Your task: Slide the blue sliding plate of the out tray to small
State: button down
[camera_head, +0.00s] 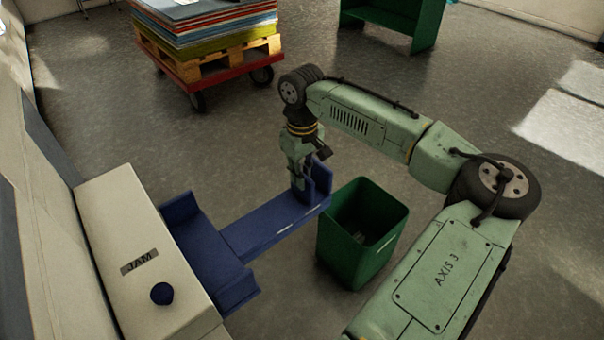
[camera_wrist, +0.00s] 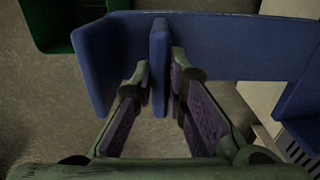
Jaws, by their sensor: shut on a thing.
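The blue out tray (camera_head: 192,225) juts from the cream machine at left. Its long blue arm (camera_head: 262,228) reaches right, with a blue upright end plate (camera_head: 322,180) at the far end. My gripper (camera_head: 302,184) is at that far end, pointing down. In the wrist view my gripper (camera_wrist: 158,72) has its two fingers on either side of a narrow blue upright, the sliding plate (camera_wrist: 158,50), and is shut on it. A wider blue panel (camera_wrist: 96,60) stands to its left. In the head view the gripper hides most of the grip. No size marking is readable.
A green bin (camera_head: 338,255) stands on the floor right of the tray arm's end. A pallet cart (camera_head: 215,70) and a green shelf (camera_head: 425,25) are farther back. Floor between is clear.

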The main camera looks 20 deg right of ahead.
jog(key=s+a+p, duration=0.1)
jog(key=a, duration=0.1)
jog(key=s+a+p, duration=0.1)
jog(key=a, duration=0.2)
jog(key=s+a, duration=0.1)
jog(key=a, duration=0.2)
jog(key=shift+a+p, duration=0.25)
jog(key=shift+p, duration=0.15)
jog(key=c, duration=1.6)
grip_release()
jog(key=shift+r, duration=0.1)
notch_tip(320, 180, up, 12)
